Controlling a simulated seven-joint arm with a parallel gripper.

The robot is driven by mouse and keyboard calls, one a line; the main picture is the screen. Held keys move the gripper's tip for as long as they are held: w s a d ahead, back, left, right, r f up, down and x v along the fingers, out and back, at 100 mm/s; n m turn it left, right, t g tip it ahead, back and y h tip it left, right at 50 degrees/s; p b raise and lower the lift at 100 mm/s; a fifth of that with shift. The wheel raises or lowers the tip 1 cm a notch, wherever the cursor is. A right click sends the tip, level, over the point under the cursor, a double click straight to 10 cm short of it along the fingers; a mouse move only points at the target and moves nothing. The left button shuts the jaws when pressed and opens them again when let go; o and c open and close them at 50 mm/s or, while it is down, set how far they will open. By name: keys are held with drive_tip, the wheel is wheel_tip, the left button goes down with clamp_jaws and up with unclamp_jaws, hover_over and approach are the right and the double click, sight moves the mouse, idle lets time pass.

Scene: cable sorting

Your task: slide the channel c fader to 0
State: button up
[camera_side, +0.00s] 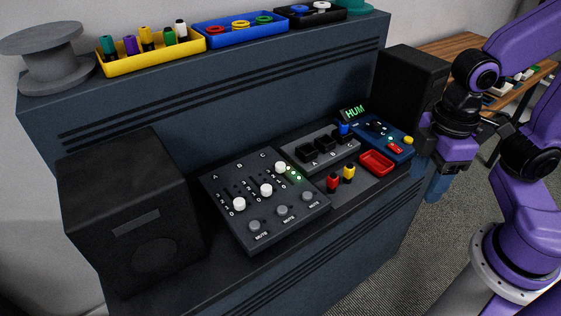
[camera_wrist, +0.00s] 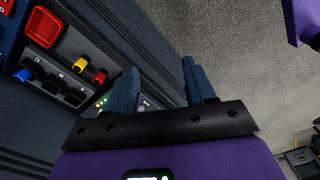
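The dark mixer panel (camera_side: 262,222) lies on the desk in the side view, with three slider tracks marked A, B and C. The white channel C fader knob (camera_side: 280,167) sits in the upper part of its track, away from the 0 end. The channel A knob (camera_side: 239,204) is near its 0, and the channel B knob (camera_side: 266,190) is in the lower part of its track. My gripper (camera_side: 437,188) hangs off the desk's right side, well away from the faders. In the wrist view its blue fingers (camera_wrist: 159,69) are apart and empty; the left finger partly covers the mixer.
Right of the mixer stand a socket block (camera_side: 322,147), red and yellow plugs (camera_side: 340,179), a red tray (camera_side: 377,162) and a blue panel (camera_side: 385,136). Black speakers (camera_side: 130,210) flank the desk. Coloured bins (camera_side: 152,58) line the shelf above. Space above the mixer is clear.

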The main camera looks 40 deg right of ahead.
drive_tip(key=w+a+r+m, duration=0.1)
drive_tip(key=w+a, duration=0.3)
drive_tip(key=w, duration=0.4)
drive_tip(key=w+a+r+m, duration=0.15)
drive_tip(key=w+a, duration=0.25)
drive_tip(key=w, duration=0.4)
drive_tip(key=m, duration=0.2)
approach(281, 164)
drive_tip(key=f, duration=0.8)
drive_tip(key=shift+w+a+f, duration=0.1)
drive_tip(key=shift+a+f, duration=0.15)
drive_tip(key=shift+f, duration=0.1)
drive_tip(key=shift+c, duration=0.3)
clamp_jaws()
